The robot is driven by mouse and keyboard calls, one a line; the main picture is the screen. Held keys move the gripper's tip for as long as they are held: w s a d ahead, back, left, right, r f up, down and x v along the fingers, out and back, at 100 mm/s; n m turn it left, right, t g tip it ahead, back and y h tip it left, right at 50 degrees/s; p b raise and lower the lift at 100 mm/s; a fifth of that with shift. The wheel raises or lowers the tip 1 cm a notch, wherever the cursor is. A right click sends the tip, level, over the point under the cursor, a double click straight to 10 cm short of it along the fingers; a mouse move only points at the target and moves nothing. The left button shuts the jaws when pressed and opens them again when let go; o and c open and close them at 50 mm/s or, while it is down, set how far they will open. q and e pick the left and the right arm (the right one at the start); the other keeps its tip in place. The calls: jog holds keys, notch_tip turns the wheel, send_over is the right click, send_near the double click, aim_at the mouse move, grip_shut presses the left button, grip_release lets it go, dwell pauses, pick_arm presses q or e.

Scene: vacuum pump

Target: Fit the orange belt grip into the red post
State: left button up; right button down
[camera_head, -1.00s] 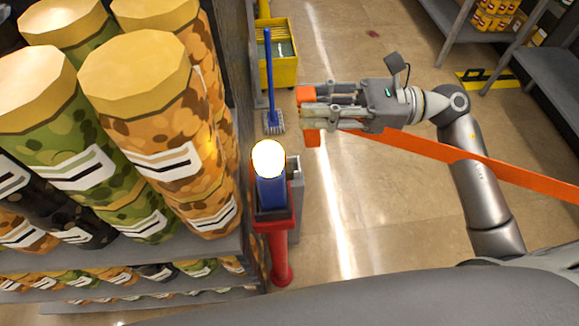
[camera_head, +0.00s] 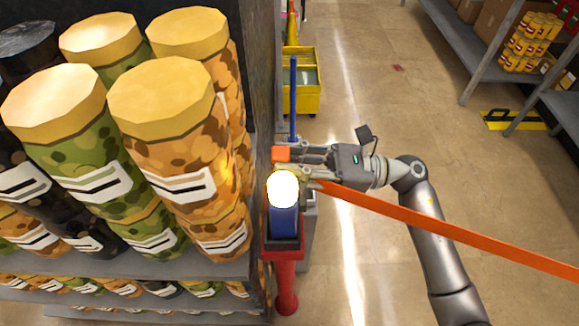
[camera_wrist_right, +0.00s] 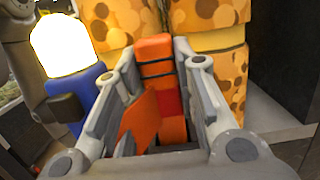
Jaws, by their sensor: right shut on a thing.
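My right gripper (camera_head: 300,159) is shut on the orange belt grip (camera_head: 282,154), just behind the red post's top in the head view. The grip also shows between the fingers in the right wrist view (camera_wrist_right: 155,62). The orange belt (camera_head: 430,222) runs from it to the right. The red post (camera_head: 286,278) stands upright beside the shelf, with a blue part (camera_head: 284,222) and a bright white light on top. The light hides part of the fingers. A red patch shows behind the grip in the wrist view. I cannot tell whether grip and post touch. My left gripper is not in view.
Shelves of large patterned jars (camera_head: 180,150) with yellow lids stand close on the left. A yellow mop bucket (camera_head: 301,85) with a blue handle is behind the post. Grey shelving (camera_head: 470,60) stands at right. The aisle floor between is mostly clear.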

jog(key=shift+f, duration=0.9)
jog(key=shift+f, duration=0.1)
jog(key=shift+f, duration=0.1)
jog(key=c, duration=1.2)
grip_release()
jog(key=shift+o, duration=0.2)
jog(key=shift+d, duration=0.1)
jog(key=d+f+b, duration=0.1)
jog(key=d+b, duration=0.3)
jog(key=d, duration=0.7)
jog(key=shift+d+f, duration=0.35)
jog(key=shift+f, duration=0.05)
